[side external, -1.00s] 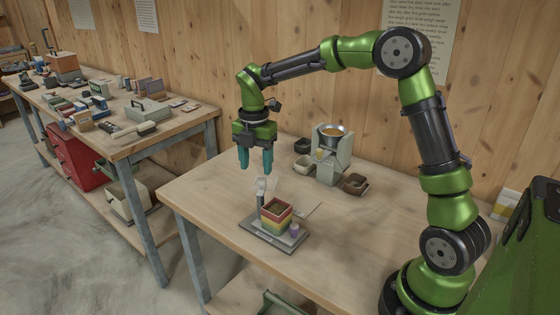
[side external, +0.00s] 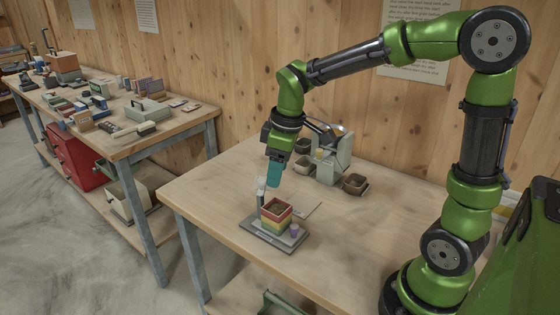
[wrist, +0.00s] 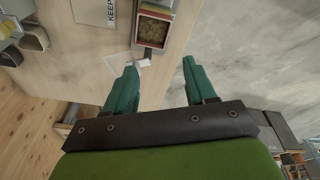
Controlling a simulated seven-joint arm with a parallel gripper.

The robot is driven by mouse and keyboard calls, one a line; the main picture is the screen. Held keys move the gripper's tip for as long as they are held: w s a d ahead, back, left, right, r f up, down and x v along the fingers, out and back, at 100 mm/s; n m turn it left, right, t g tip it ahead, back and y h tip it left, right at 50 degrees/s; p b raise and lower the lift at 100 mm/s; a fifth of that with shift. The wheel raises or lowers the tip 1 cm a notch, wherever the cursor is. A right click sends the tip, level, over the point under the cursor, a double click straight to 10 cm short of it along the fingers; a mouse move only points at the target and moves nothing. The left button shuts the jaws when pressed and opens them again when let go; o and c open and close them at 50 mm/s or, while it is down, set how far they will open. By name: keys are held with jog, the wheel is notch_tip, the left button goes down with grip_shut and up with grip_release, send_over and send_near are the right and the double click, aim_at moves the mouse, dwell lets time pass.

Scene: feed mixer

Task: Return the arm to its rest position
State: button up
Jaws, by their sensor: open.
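My green arm reaches over the wooden table (side external: 215,205). My gripper (side external: 273,183) hangs tilted above the table, just behind and above a colour-banded box (side external: 275,216). In the wrist view my gripper's two teal fingers (wrist: 158,75) stand apart with nothing between them. The box has red, yellow and green bands and holds brownish contents; it stands on a grey base plate (side external: 258,232) with a small purple piece (side external: 294,231) beside it. The box also shows at the top of the wrist view (wrist: 153,30).
A grey mixer (side external: 332,165) with a metal bowl stands at the back of the table, partly behind my gripper. A brown bin (side external: 355,183) sits to its right. A cluttered workbench (side external: 170,128) stands at left. The table's front left is bare.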

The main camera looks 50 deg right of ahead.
jog(key=s+a+r+m+t, duration=0.1)
jog(key=s+r+m+t, duration=0.1)
jog(key=s, duration=0.4)
jog(key=s+a+r+m+t+y, duration=0.1)
jog(key=s+a+r+m+t, duration=0.1)
jog(key=s+m, duration=0.4)
jog(key=shift+s+a+r+m+t+y, duration=0.3)
jog(key=shift+s+r+m+t, duration=0.25)
jog(key=shift+r, duration=0.4)
jog(key=shift+w+f, duration=0.1)
jog(key=m+g+h, duration=0.2)
jog(key=g, duration=0.5)
send_over(262, 179)
notch_tip(262, 179, down, 4)
jog(key=shift+f, duration=0.2)
notch_tip(262, 179, down, 10)
jog(key=shift+w+f, duration=0.1)
